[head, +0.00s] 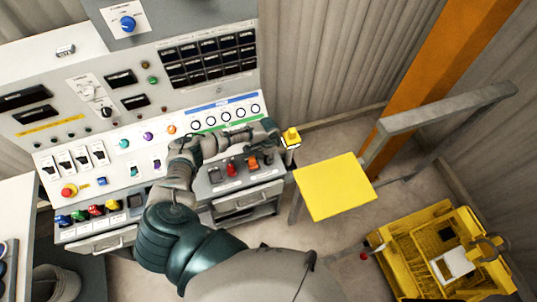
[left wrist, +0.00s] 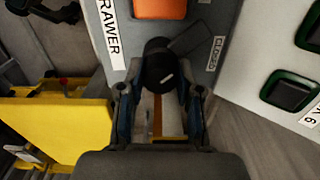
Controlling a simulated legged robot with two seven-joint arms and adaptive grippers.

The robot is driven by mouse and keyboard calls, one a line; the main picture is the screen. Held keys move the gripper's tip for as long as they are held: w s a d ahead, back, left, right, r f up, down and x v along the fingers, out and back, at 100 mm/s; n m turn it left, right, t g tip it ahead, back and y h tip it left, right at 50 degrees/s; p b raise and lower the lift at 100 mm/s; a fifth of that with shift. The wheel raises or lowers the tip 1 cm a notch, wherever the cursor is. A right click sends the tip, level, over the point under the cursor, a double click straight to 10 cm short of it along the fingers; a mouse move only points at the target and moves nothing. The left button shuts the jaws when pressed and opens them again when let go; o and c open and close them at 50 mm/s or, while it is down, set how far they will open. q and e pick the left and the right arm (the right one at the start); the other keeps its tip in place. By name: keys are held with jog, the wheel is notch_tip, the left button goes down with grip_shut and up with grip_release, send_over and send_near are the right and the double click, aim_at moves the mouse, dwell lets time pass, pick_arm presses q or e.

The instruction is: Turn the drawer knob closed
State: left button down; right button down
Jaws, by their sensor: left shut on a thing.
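The drawer knob (left wrist: 158,68) is round and black with a pale mark on top. It is on a grey panel between a "DRAWER" label and a "CLOSED" label in the left wrist view. My left gripper (left wrist: 158,84) has a finger on each side of the knob and is shut on it. In the head view my left arm reaches across the console, and the left gripper (head: 272,140) is at the panel's right end, beside an orange button (head: 252,163). There the knob is mostly hidden by the gripper. My right gripper is not in view.
The console (head: 110,160) carries many switches, buttons and meters. Below its right end is a drawer front (head: 245,200) with a handle. A yellow plate (head: 335,187) stands right of it, near a grey rail (head: 445,108). A yellow machine (head: 430,250) is on the floor at lower right.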

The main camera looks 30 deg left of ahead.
pick_arm(q)
jog(key=m, duration=0.4)
jog(key=shift+a, duration=0.1)
jog(key=m, duration=0.4)
jog(key=shift+m, duration=0.3)
dwell(0.4)
jog(key=c, duration=0.8)
grip_release()
jog(key=shift+o, duration=0.2)
notch_tip(320, 180, up, 12)
jog(key=shift+f, duration=0.15)
